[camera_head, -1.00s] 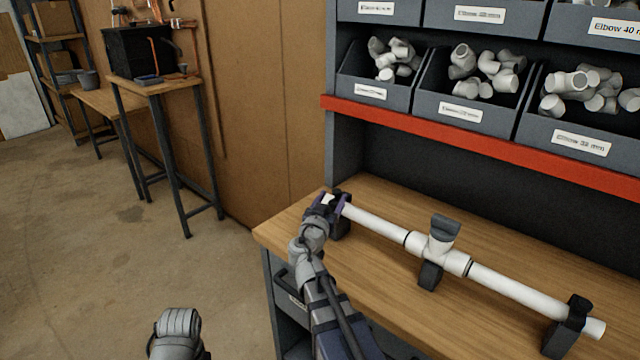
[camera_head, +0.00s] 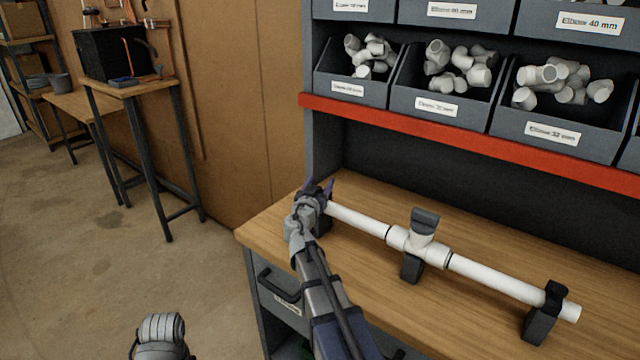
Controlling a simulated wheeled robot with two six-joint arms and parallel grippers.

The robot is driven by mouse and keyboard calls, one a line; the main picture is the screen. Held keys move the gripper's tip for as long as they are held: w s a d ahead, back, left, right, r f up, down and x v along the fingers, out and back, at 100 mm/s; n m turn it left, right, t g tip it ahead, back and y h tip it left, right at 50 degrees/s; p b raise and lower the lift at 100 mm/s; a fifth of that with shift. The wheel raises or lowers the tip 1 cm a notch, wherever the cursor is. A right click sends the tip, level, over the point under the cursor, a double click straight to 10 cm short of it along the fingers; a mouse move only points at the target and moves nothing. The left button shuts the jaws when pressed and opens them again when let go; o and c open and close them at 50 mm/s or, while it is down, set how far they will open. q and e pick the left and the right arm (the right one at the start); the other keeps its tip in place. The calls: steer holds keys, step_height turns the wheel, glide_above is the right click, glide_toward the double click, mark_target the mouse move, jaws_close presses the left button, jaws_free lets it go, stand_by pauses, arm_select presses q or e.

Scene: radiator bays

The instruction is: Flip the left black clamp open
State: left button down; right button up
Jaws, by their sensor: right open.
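A white pipe assembly (camera_head: 485,275) with a tee fitting (camera_head: 412,243) lies across the wooden bench on black supports. The left black clamp (camera_head: 323,226) is at the pipe's left end, mostly hidden behind my right gripper. I cannot tell whether its strap is shut. My right gripper (camera_head: 318,190) is open at this clamp, its purple fingers around or just above its top; contact is unclear. The right black clamp (camera_head: 545,312) sits over the pipe's right end. A grey arm part of mine shows at the bottom left, but my left gripper is out of view.
The bench top (camera_head: 450,325) is clear in front of the pipe. A red shelf edge (camera_head: 470,139) and bins of white elbows (camera_head: 440,97) overhang the back.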

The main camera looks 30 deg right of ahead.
steer(key=shift+c, duration=0.4)
jaws_close()
stand_by(0.9)
